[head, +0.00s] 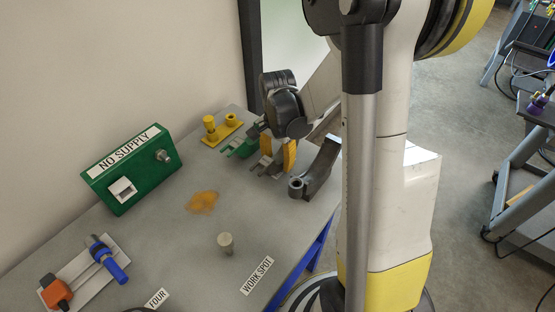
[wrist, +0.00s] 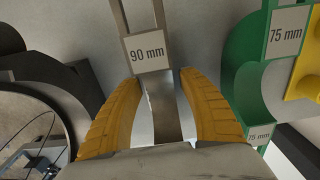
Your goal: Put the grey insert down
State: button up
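The grey insert (wrist: 146,53), labelled "90 mm", is between my gripper's two yellow fingers in the wrist view. Its narrow lower part runs down between them, with a visible gap on each side. In the head view the grey insert (head: 265,160) is at the back of the table, partly hidden by the fingers. My gripper (head: 279,160) has its fingers spread apart around it; it also shows in the wrist view (wrist: 160,80). The insert appears low over or on the tabletop; its contact with the table is hidden.
A green insert (wrist: 258,65) marked "75 mm" is close on the right in the wrist view. A dark clamp piece (head: 320,170) is close on the other side. A yellow peg stand (head: 222,132), a green box (head: 130,172) and a grey cylinder (head: 225,241) occupy the table.

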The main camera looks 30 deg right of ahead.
aim_at(277, 160)
jog(key=shift+r, duration=0.15)
notch_tip(277, 160, up, 12)
jog(key=p, duration=0.5)
jog(key=s+a+r+n+t, duration=0.7)
jog(key=s+a+r+n, duration=0.2)
jog(key=a+n, duration=0.3)
jog(key=shift+s+a+r+n, duration=0.25)
jog(key=shift+s+a+n, duration=0.1)
jog(key=shift+s+n, duration=0.55)
jog(key=shift+w, duration=0.1)
